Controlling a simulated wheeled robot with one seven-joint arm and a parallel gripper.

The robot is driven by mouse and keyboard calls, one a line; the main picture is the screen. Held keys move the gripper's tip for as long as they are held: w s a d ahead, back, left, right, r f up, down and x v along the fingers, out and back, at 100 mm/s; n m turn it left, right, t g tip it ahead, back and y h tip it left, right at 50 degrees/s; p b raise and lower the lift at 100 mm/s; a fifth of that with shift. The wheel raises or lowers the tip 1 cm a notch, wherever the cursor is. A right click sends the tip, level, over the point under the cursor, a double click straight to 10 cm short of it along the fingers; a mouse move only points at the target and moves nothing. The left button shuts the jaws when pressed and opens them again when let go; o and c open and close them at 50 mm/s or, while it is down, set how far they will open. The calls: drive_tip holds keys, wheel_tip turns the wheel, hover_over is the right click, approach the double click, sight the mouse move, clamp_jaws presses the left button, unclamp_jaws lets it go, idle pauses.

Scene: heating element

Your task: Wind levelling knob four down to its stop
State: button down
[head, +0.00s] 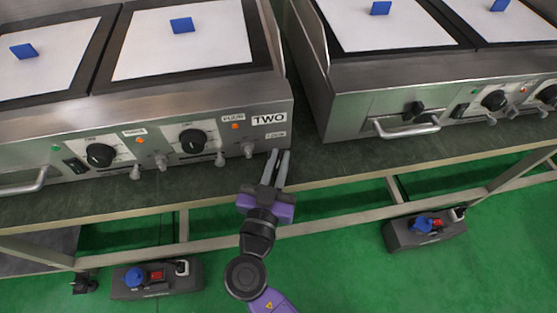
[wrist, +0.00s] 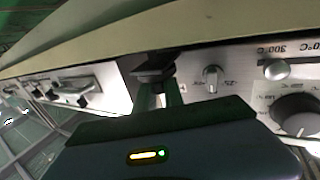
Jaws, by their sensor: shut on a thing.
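My gripper (head: 280,156) reaches to the lower right front corner of the steel unit marked TWO (head: 268,119), just below a small label too blurred to read. In the wrist view my gripper (wrist: 161,92) is shut on a dark knob-like part (wrist: 154,66), which the fingers partly cover. It sits where levelling knob four would be; no number on it is readable. A silver knob (wrist: 211,75) stands beside the fingers, apart from them; it also shows in the head view (head: 248,150).
Black dials (head: 193,141) and more silver knobs (head: 161,163) line the front to the left. A second unit (head: 420,90) stands to the right across a narrow gap. The bench edge (head: 190,202) runs just below my gripper. Boxes with blue knobs (head: 157,279) lie below.

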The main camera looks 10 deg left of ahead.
drive_tip(key=n+y, duration=0.1)
drive_tip(key=y, duration=0.1)
drive_tip(key=n+y, duration=0.1)
drive_tip(key=y, duration=0.1)
drive_tip(key=shift+d+n, duration=0.2)
drive_tip(key=shift+n, duration=0.1)
drive_tip(key=shift+n+y+p, duration=1)
drive_tip(key=shift+y, duration=0.6)
drive_tip(key=shift+n+g+y+p, duration=0.6)
drive_tip(key=shift+n+y+p, duration=0.2)
drive_tip(key=shift+y+p, duration=0.55)
drive_tip(key=shift+a+r+n+g+y+p, duration=0.15)
drive_tip(key=shift+n+g+y+p, duration=0.4)
drive_tip(key=shift+p, duration=1.25)
